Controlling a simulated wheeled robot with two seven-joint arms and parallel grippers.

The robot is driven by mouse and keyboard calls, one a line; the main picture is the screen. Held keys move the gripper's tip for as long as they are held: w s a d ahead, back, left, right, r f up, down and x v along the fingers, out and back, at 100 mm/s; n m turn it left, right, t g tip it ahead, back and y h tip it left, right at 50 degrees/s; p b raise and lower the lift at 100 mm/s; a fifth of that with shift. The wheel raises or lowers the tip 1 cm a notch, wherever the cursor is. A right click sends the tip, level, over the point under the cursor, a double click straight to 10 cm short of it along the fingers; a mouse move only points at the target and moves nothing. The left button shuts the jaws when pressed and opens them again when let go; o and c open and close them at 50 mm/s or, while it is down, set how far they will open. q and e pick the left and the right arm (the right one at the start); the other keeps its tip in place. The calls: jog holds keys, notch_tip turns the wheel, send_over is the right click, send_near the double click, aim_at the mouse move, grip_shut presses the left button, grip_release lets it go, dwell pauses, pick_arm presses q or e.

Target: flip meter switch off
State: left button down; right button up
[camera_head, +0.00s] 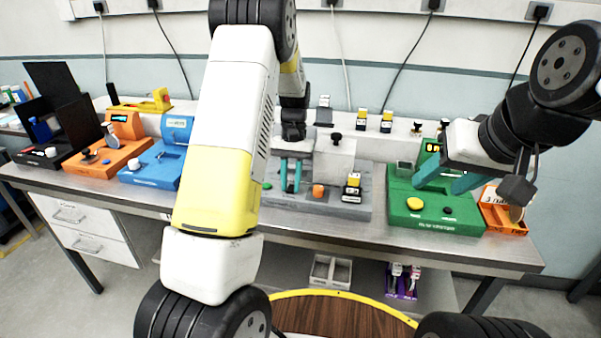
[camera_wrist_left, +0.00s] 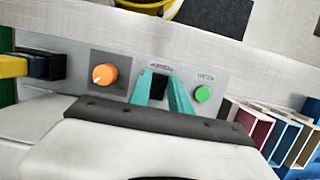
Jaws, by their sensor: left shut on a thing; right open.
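The grey meter module (camera_head: 335,203) stands on the bench in the middle of the head view. Its front panel shows an orange knob (camera_head: 318,191), also in the left wrist view (camera_wrist_left: 103,73), and a green button (camera_wrist_left: 203,94). Between them is the black meter switch (camera_wrist_left: 158,87), partly hidden by my fingers. My left gripper (camera_head: 290,178) points down at the panel, its teal fingers (camera_wrist_left: 166,98) shut on the switch. I cannot tell the switch's position. My right gripper (camera_head: 446,178) is open and empty above the green module.
The green module (camera_head: 450,225) with a yellow button (camera_head: 415,204) stands right of the meter. Orange (camera_head: 103,164) and blue (camera_head: 150,168) modules stand left. My left arm hides part of the bench.

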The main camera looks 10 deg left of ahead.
aim_at(293, 186)
pick_arm(q)
jog(key=c, duration=1.2)
grip_release()
jog(key=shift+r, duration=0.15)
jog(key=v, duration=0.7)
jog(key=shift+r, duration=0.3)
jog(key=shift+w, duration=0.1)
